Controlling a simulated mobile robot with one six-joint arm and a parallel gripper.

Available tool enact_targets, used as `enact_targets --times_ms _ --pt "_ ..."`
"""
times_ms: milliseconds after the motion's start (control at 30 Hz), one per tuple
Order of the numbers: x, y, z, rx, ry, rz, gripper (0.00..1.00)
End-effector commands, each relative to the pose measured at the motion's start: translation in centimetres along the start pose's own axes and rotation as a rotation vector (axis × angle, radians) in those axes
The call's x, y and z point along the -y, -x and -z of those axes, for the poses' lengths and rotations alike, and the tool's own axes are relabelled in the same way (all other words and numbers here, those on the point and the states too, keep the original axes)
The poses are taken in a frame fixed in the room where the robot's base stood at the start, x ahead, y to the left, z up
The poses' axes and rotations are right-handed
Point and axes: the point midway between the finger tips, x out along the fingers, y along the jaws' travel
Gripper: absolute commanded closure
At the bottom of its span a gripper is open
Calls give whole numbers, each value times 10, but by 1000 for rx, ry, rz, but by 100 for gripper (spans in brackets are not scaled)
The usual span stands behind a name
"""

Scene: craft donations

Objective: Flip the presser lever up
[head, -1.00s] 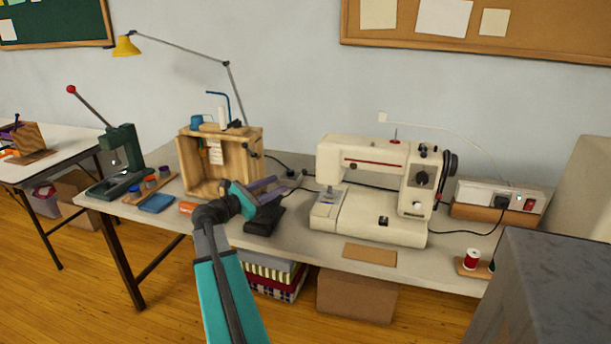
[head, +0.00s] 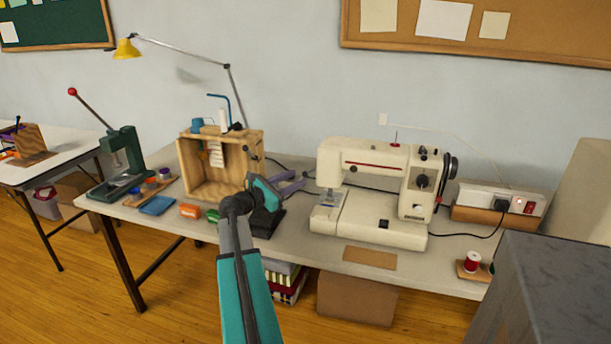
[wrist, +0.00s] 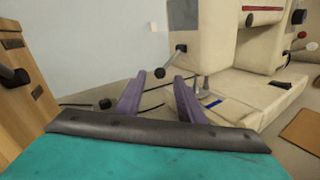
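The cream sewing machine (head: 375,212) stands on the table to the right of my gripper (head: 296,181). In the wrist view, the presser lever (wrist: 170,60) is a thin rod with a round black knob on the left end of the machine's head (wrist: 207,45). It slants down and left. My gripper (wrist: 159,82) has its two purple fingers apart, with nothing between them. The lever's knob appears just beyond and between the fingertips; I cannot tell the exact gap, but no contact shows. The lever is too small to make out in the head view.
A wooden crate (head: 225,190) with thread and tools stands left of my gripper. A power strip box (head: 498,196) and red spool (head: 472,262) are at the right. Cables run behind the machine. A brown pad (head: 370,258) lies in front of it.

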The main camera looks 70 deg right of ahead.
Motion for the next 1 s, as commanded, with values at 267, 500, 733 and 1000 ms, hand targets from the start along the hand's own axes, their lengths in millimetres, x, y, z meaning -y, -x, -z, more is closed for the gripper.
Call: enact_targets --times_ms 267,500,733,1000 --pt "-1 -39 0 0 0 1 65" --pt "0 -54 0 0 0 1 65" --pt "1 -56 0 0 0 0 65" --pt "2 -56 0 1 0 2 95"
